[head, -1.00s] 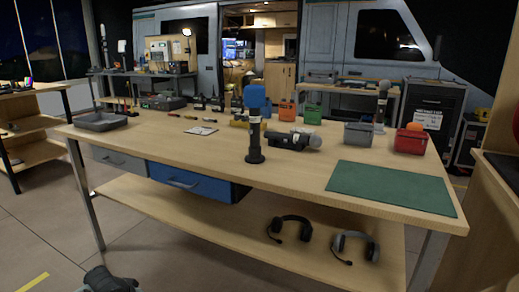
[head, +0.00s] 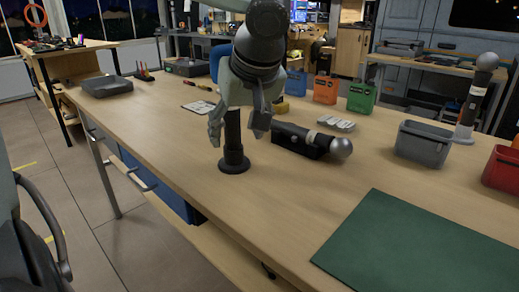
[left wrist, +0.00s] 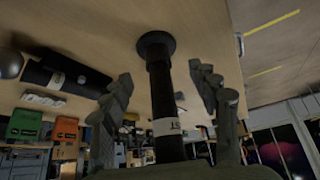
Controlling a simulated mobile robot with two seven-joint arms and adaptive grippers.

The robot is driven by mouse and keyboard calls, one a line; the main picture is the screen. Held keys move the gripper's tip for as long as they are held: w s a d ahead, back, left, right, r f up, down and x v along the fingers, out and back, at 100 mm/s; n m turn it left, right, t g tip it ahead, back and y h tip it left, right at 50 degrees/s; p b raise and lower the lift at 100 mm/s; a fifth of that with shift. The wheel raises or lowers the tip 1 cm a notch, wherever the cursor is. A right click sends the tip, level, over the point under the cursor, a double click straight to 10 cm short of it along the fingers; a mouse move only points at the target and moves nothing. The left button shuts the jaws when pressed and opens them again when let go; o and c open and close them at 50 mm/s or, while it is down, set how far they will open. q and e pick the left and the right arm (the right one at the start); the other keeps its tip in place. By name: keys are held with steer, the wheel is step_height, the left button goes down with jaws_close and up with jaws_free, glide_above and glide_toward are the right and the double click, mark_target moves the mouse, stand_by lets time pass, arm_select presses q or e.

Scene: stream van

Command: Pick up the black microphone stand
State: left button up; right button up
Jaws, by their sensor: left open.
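The black microphone stand (head: 233,153) stands upright on its round base on the wooden table in the head view. In the left wrist view, which is upside down, the stand (left wrist: 161,90) with a white label runs between the fingers (left wrist: 161,76). Gaps show beside the post there. My right gripper is out of view.
A black microphone (head: 310,139) with a silver head lies close right of the stand. A grey bin (head: 423,145) and green mat (head: 415,250) are to the right.

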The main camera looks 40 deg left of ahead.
mark_target(235, 145)
arm_select(q)
steer(key=x, duration=0.7)
steer(key=shift+w+a+r, duration=0.15)
steer(key=shift+w+r, duration=0.05)
steer(key=shift+w+a+f, duration=0.1)
steer(key=shift+a+f, duration=0.05)
steer(key=shift+f, duration=0.05)
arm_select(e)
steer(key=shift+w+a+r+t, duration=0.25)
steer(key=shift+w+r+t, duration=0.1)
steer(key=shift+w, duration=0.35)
arm_select(q)
steer(key=shift+c, duration=0.4)
steer(key=c, duration=1.2)
steer(key=shift+c, duration=0.3)
steer(key=shift+w+r, duration=0.1)
steer(key=shift+r, duration=0.1)
